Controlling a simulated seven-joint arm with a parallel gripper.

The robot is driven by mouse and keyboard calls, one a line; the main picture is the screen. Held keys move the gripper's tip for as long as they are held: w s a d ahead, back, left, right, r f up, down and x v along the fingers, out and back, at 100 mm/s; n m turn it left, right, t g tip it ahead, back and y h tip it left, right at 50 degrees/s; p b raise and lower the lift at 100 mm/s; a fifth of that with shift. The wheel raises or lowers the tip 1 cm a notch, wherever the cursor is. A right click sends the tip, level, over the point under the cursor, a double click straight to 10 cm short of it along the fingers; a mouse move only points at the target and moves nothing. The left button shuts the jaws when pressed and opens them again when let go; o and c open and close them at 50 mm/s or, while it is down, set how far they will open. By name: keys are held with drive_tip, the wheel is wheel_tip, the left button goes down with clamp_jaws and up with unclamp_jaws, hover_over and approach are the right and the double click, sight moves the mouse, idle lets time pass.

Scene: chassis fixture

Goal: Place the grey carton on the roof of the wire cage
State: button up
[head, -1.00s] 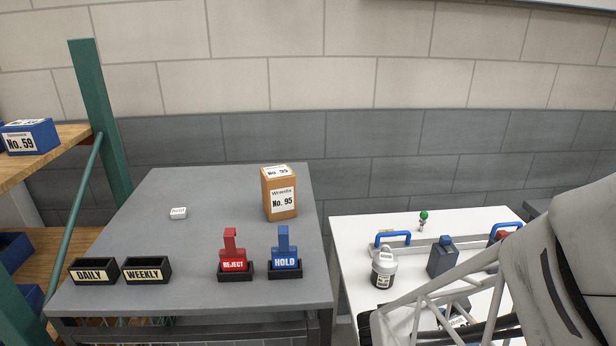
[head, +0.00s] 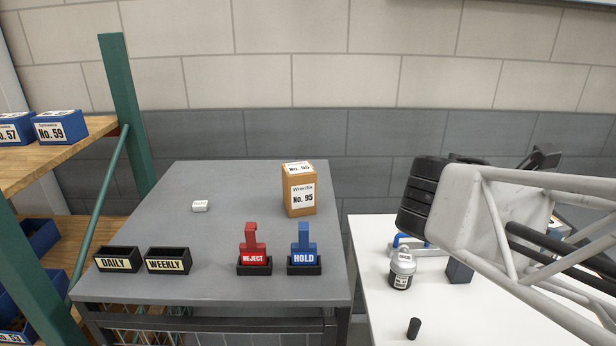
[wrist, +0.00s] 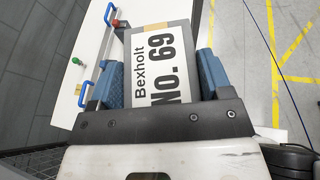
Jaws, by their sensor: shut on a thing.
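In the wrist view my gripper (wrist: 163,76) is shut on a grey carton (wrist: 161,30), with blue finger pads on its two sides. The carton's white label reads "Bexholt No. 69". In the head view my arm is at the right over the white table, and the carton cannot be made out there. Dark wire mesh (wrist: 32,162), perhaps part of the wire cage, shows at the lower left of the wrist view. In the head view wires also show under the grey tabletop (head: 240,190); I cannot tell whether they belong to the cage.
On the grey top stand an orange-brown carton No. 95 (head: 299,192), red REJECT (head: 254,248) and blue HOLD (head: 303,246) pieces, and black DAILY (head: 117,260) and WEEKLY (head: 167,261) trays. The top's middle is clear. The white table (head: 375,300) holds a lidded jar (head: 402,270).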

drive_tip(key=r, duration=0.8)
drive_tip(key=shift+w+a, duration=0.1)
drive_tip(key=shift+w, duration=0.1)
drive_tip(key=w+a+r+n+t+y, duration=0.2)
drive_tip(key=w+a+n+t, duration=0.15)
drive_tip(key=w+a, duration=1.6)
drive_tip(key=w+a+n+t, duration=0.2)
drive_tip(key=w+a, duration=0.1)
drive_tip(key=a, duration=1.4)
drive_tip(key=a+f+t+y, duration=0.1)
drive_tip(key=a+f+y, duration=0.1)
drive_tip(key=a, duration=1.1)
wheel_tip(320, 180, down, 11)
drive_tip(key=shift+w+f+n, duration=0.15)
drive_tip(key=shift+w+n, duration=0.25)
drive_tip(key=shift+n, duration=0.05)
drive_tip(key=shift+w, duration=0.1)
drive_tip(key=w+a+f, duration=0.1)
drive_tip(key=w+a, duration=0.6)
drive_tip(key=w, duration=0.5)
drive_tip(key=shift+w+a+f, duration=0.2)
drive_tip(key=shift+w+a, duration=0.15)
drive_tip(key=shift+w, duration=0.05)
